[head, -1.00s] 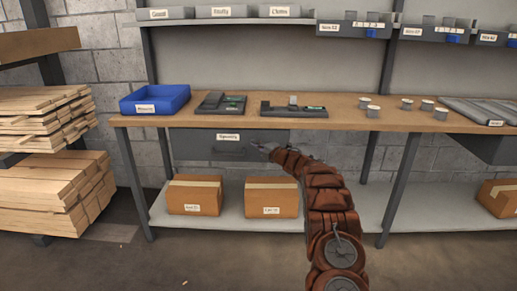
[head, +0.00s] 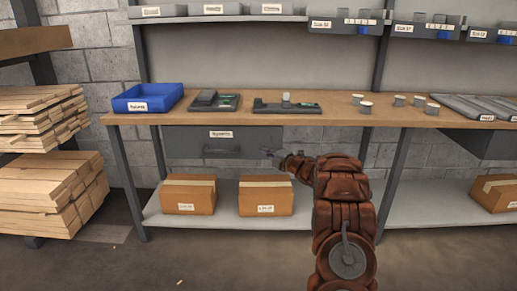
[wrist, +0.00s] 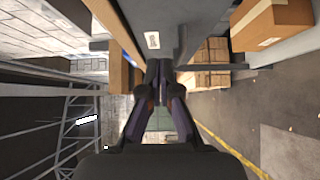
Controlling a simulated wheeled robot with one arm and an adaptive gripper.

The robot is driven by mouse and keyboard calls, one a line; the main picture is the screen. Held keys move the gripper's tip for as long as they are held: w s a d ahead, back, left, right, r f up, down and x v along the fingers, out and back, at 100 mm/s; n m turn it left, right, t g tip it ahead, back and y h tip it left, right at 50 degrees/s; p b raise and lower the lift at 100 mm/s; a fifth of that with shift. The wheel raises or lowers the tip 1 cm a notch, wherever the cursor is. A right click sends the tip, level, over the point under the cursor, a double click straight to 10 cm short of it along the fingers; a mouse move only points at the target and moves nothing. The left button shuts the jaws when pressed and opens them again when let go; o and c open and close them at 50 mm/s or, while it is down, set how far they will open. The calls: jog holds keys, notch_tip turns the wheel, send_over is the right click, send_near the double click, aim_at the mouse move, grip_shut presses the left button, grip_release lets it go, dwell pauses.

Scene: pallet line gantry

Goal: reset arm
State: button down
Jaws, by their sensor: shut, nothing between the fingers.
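My gripper (head: 272,153) is at the end of my reddish-brown arm, in front of the workbench (head: 340,110) and just below its top edge. It is beside the right part of the grey labelled drawer (head: 185,142) under the bench. In the wrist view my gripper (wrist: 160,68) points along the bench, its dark fingers together with nothing between them. Whether the fingertips touch the drawer front cannot be told.
On the bench stand a blue bin (head: 148,98), two dark fixtures (head: 286,107) and several small pale cylinders (head: 366,106). Cardboard boxes (head: 266,196) lie on the lower shelf (head: 330,212). Stacked planks (head: 48,195) stand at left. The floor in front is clear.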

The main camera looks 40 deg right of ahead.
jog(key=shift+s+d, duration=0.15)
jog(key=shift+s, duration=1.1)
jog(key=a+r+m+g+h+p, duration=0.3)
jog(key=r+m+h+p, duration=0.5)
jog(key=r, duration=0.6)
jog(key=s+a+r+m+g+p, duration=0.5)
jog(key=s+a+r+p, duration=0.2)
jog(key=a, duration=0.1)
jog(key=s+a+r+m+g+y+p, duration=0.1)
jog(key=s+a+g+p, duration=0.3)
jog(key=s+a, duration=0.6)
jog(key=s+a+r+m+g+y+p, duration=0.2)
jog(key=s+a, duration=0.8)
jog(key=s, duration=1)
jog(key=s+a+r+m+g+y+p, duration=0.2)
jog(key=s+a+r+g+p, duration=0.3)
jog(key=s+a+p, duration=0.3)
jog(key=s+a+m, duration=0.1)
jog(key=s+a, duration=0.2)
jog(key=s, duration=0.4)
jog(key=shift+r+m+g+p, duration=0.15)
jog(key=shift+m+g+p, duration=0.15)
jog(key=shift+p, duration=0.05)
